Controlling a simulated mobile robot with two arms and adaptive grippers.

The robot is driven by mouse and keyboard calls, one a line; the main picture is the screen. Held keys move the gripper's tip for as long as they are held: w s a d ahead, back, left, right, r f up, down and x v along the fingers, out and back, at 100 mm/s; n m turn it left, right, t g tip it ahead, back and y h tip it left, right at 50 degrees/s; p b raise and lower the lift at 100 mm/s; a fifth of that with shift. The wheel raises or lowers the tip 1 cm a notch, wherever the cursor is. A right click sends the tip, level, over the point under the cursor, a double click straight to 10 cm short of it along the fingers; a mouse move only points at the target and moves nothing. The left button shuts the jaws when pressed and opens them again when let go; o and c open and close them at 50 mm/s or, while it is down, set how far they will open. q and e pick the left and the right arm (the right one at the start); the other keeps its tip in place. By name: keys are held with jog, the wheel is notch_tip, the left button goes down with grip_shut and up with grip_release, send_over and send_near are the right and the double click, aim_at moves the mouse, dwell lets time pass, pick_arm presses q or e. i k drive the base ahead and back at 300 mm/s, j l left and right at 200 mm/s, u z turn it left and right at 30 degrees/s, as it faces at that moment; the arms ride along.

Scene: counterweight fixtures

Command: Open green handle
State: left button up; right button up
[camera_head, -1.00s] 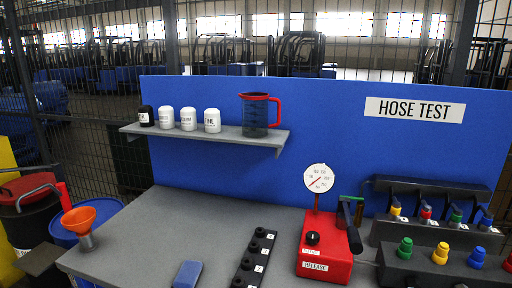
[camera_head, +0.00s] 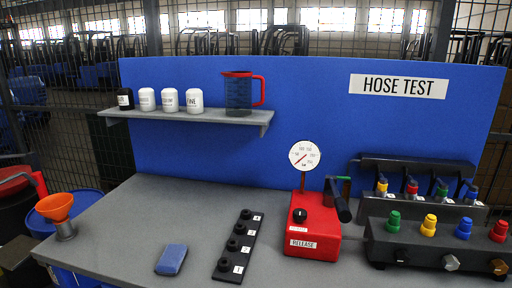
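Several things here show green. A rack (camera_head: 480,212) at the right holds a row of fittings with yellow, red, green and blue parts; the green fitting (camera_head: 441,191) is third from the left. On the black block in front stands a green knob (camera_head: 393,220), leftmost in a row with yellow, blue and red ones. A thin green piece (camera_head: 345,181) also shows behind the red pump's black lever. I cannot tell which of these is the green handle, or whether any is open or shut. Neither of my grippers is in view.
A red pump box (camera_head: 312,236) with a dial gauge (camera_head: 304,155) stands on the grey table. A black strip with numbered pegs (camera_head: 238,244), a blue sponge-like block (camera_head: 171,259) and an orange funnel (camera_head: 55,207) are to its left. A shelf (camera_head: 190,114) holds containers and a jug (camera_head: 238,92).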

aim_at(341, 177)
jog(key=i+l+z, duration=0.55)
jog(key=i, duration=0.2)
jog(key=j+z, duration=0.15)
jog(key=z, duration=0.25)
jog(key=j+z, duration=0.2)
jog(key=z, duration=0.2)
jog(key=k+j+z, duration=0.1)
jog(key=z, duration=0.3)
